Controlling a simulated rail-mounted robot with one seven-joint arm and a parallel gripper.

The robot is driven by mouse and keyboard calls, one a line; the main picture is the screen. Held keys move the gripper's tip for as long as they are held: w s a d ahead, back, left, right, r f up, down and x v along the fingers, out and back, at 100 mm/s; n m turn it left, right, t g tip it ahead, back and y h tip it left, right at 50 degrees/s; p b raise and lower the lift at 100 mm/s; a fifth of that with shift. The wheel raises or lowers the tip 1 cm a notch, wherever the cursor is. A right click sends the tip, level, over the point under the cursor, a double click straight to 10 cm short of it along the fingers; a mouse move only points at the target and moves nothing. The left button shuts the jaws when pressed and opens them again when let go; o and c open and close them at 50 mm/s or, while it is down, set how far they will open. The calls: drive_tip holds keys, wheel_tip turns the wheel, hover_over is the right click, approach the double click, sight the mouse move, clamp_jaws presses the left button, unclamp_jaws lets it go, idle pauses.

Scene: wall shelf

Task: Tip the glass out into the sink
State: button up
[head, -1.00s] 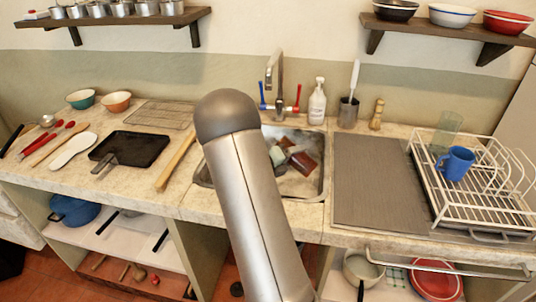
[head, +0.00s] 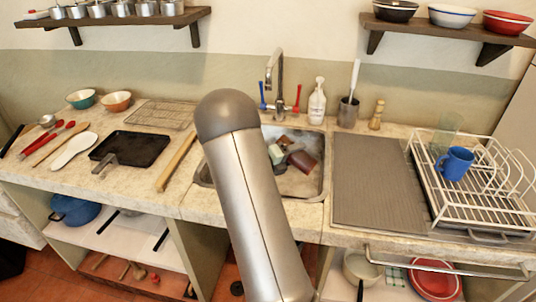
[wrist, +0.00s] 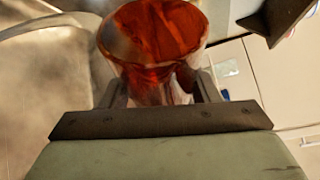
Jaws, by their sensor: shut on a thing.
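My gripper (wrist: 158,88) is shut on a glass (wrist: 155,38) that shows orange-red contents in the wrist view. Its fingers close on either side of the glass, near its narrower end. In the head view the glass (head: 303,161) is a small brownish-red shape over the sink (head: 318,186), tilted. My gripper, with its pale green body, is just left of it, partly hidden by my arm. No falling stream can be made out.
The tap (head: 278,80) and a soap bottle (head: 317,101) stand behind the sink. A dish rack (head: 485,208) with a blue mug (head: 455,163) and a clear glass (head: 447,133) is at the right. A grey mat (head: 375,185) between them is bare.

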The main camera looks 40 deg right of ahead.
drive_tip(key=shift+r, duration=0.2)
idle(0.4)
drive_tip(key=shift+w+a+r+n+h+p, duration=0.15)
drive_tip(key=shift+w+r+n+h+p, duration=0.1)
drive_tip(key=shift+w+n, duration=0.2)
drive_tip(key=shift+w+a+r+n+h+p, duration=0.1)
drive_tip(key=shift+w+r+n+h+p, duration=0.1)
drive_tip(key=shift+w+n, duration=0.25)
idle(1.2)
drive_tip(key=shift+w+a+r+n+h+p, duration=0.15)
drive_tip(key=shift+r+n+p, duration=0.3)
drive_tip(key=shift+p, duration=0.55)
drive_tip(key=shift+w+d+r+n+h+p, duration=0.1)
drive_tip(key=shift+r+n+h+p, duration=0.1)
drive_tip(key=shift+n+p, duration=0.55)
idle(0.5)
